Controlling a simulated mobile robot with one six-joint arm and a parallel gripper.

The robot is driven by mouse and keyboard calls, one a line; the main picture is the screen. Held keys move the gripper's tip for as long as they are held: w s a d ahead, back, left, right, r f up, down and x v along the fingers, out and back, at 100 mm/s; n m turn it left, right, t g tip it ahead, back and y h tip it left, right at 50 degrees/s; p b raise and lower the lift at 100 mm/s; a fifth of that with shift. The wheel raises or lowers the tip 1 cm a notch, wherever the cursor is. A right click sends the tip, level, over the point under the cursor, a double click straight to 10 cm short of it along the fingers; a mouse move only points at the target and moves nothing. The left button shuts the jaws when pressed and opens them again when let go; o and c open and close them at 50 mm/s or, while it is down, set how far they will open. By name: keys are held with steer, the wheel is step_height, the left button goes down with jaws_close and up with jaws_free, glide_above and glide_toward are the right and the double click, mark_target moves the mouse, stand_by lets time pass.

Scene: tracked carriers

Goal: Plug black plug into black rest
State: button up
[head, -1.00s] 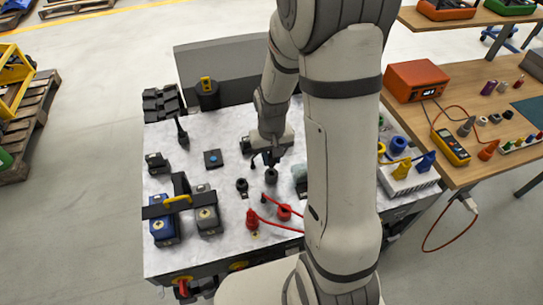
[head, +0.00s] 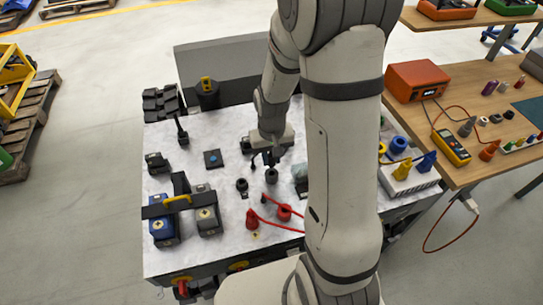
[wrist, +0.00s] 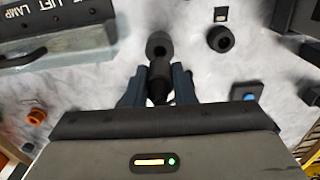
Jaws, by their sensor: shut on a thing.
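My gripper (wrist: 157,88) is shut on the black plug (wrist: 159,72), its two dark blue fingers on either side of it. In the wrist view the plug lies in line with a round black holder (wrist: 158,44), which appears to be the black rest. The plug's end overlaps the holder's near edge in the picture; I cannot tell whether it is inserted or only above it. In the head view my gripper (head: 269,161) is just above this holder (head: 271,176). A second round black socket (head: 242,184) with a small label stands beside it, also in the wrist view (wrist: 220,39).
A red plug (head: 252,221) and a red holder (head: 284,212) with a red cable stand nearer the front edge. Blue and grey boxes (head: 207,221) under a black bar stand at the left. A grey lamp box (wrist: 58,38) is close by.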

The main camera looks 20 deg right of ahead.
mark_target(272, 166)
steer(key=shift+f+b, duration=1.95)
steer(key=shift+f, duration=0.35)
steer(key=o, duration=1)
steer(key=shift+o, duration=0.2)
steer(key=shift+r, duration=0.1)
step_height(272, 166, up, 7)
steer(key=shift+r, duration=0.35)
